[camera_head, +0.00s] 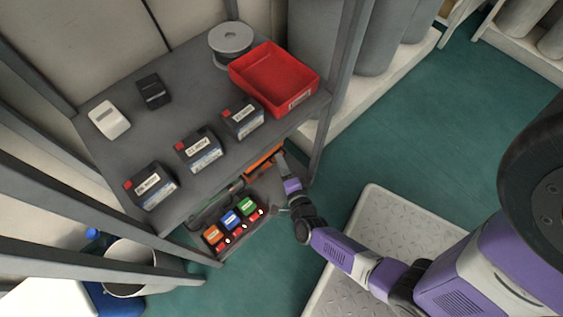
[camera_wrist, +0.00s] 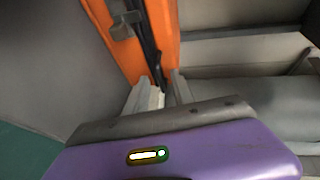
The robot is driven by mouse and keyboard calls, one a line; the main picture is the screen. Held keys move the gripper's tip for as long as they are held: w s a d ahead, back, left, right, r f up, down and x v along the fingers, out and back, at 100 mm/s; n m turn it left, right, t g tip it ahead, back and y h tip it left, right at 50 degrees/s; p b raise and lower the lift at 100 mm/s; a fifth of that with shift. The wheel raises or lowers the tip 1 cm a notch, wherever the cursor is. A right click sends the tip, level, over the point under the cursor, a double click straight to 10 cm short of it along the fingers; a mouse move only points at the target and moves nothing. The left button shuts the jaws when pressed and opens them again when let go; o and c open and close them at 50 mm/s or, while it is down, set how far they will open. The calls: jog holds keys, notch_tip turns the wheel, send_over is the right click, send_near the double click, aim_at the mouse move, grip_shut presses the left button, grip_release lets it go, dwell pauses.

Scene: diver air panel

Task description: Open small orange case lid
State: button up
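The small orange case (camera_head: 265,161) sits on the lower shelf, partly hidden under the upper shelf's front edge. In the wrist view the orange case (camera_wrist: 150,35) fills the top middle, with a dark seam running along it and a grey latch (camera_wrist: 126,24) on its left part. The lid looks closed. My gripper (camera_wrist: 160,88) is close to the seam end of the case, its two pale fingers apart with a gap between them. I cannot tell whether they touch the case. In the head view my gripper (camera_head: 282,160) is beside the case's right end.
The upper shelf (camera_head: 190,105) above holds several battery boxes, a red tray (camera_head: 274,78) and a grey spool (camera_head: 231,40).

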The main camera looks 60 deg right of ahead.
grip_shut()
dwell(1.4)
